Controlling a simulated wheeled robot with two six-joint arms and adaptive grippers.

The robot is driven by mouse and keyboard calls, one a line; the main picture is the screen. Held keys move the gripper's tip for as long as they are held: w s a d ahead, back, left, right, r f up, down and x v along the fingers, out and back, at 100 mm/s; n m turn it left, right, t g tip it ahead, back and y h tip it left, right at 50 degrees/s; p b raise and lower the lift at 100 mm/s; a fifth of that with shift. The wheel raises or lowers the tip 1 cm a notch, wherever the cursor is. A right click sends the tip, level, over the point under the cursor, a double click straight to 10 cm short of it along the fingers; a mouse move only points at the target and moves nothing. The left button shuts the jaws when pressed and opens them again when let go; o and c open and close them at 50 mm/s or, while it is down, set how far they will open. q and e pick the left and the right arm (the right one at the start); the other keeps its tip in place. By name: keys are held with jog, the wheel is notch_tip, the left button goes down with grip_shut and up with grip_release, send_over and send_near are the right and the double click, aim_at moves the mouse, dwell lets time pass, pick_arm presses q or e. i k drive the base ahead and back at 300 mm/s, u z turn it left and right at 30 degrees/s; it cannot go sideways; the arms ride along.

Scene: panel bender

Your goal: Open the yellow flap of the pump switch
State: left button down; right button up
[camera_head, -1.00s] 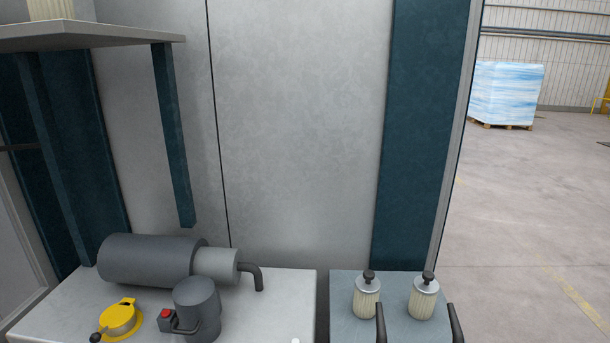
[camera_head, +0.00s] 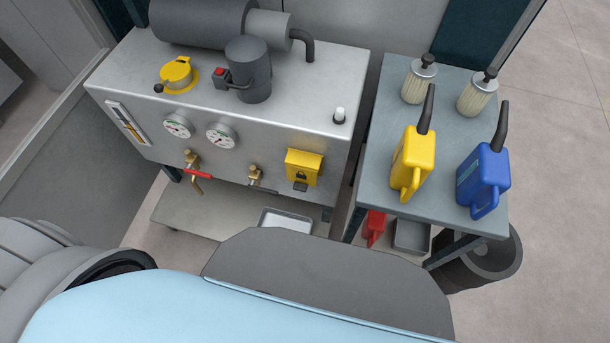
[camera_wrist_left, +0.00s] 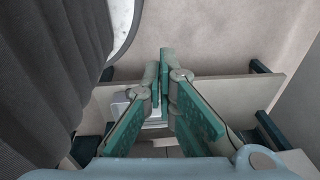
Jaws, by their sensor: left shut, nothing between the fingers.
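The yellow flap (camera_head: 304,167) of the pump switch is on the front face of the metal tank unit, at its right end in the head view. My right gripper is in neither view.
On the tank unit (camera_head: 330,75) are a yellow filler cap (camera_head: 177,73), gauges (camera_head: 221,135) and a red-handled tap (camera_head: 197,173). A side table (camera_head: 450,130) at right holds a yellow can (camera_head: 413,160), a blue can (camera_head: 482,178) and two filters. A tray (camera_head: 285,220) lies below.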

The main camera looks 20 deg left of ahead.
aim_at(302, 178)
jog(key=k, duration=1.1)
jog(key=z, duration=0.45)
jog(key=i, duration=0.7)
jog(key=z, duration=0.2)
